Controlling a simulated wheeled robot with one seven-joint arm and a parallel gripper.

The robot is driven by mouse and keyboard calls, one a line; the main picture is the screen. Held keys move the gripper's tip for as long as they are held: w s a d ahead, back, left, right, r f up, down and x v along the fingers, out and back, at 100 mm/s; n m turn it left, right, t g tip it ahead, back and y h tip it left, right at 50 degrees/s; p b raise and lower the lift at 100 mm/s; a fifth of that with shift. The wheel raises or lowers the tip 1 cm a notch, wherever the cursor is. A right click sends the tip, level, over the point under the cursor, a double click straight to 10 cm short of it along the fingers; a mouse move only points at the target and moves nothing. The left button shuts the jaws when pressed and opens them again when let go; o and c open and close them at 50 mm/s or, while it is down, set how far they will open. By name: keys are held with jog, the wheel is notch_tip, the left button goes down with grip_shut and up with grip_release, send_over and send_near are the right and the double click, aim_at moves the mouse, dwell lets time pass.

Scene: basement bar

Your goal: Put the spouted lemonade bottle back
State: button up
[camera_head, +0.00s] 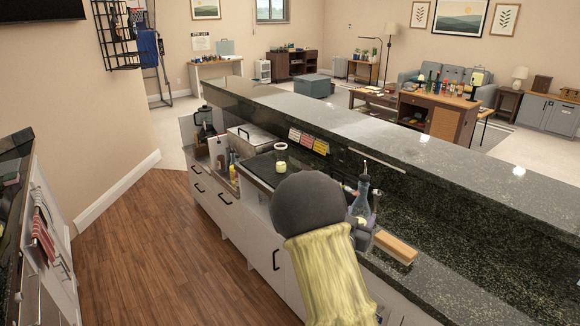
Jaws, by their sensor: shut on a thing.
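A clear bluish bottle with a dark pour spout (361,204) stands upright over the lower bar counter, just right of my arm. My arm, with a dark rounded joint and a pale yellow sleeve, fills the lower middle and covers much of this area. Only a small greyish part of my gripper (371,221) shows beside the bottle's lower body. It is shut on the bottle; the fingertips are mostly hidden. I cannot tell whether the bottle's base touches the counter.
A wooden block (396,245) lies on the lower counter right of the bottle. A raised granite bar ledge (410,150) runs behind it. A dark tray (262,170) with a small jar (281,167) lies left. Several bottles stand on a far wooden cabinet (440,108).

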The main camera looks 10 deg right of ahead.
jog(key=s+a+f+n+t+y, duration=0.1)
jog(key=s+a+f+n+y, duration=0.1)
jog(key=f, duration=0.6)
jog(key=s+a+f+n+t+y, duration=0.1)
jog(key=s+a+f+n+y, duration=0.2)
jog(key=a+f+y, duration=0.2)
jog(key=s+a+f+n+t+y, duration=0.2)
jog(key=a+f, duration=0.5)
jog(key=f, duration=0.5)
jog(key=shift+s+f+n+y, duration=0.35)
jog(key=shift+s+y, duration=0.5)
jog(key=shift+y, duration=0.35)
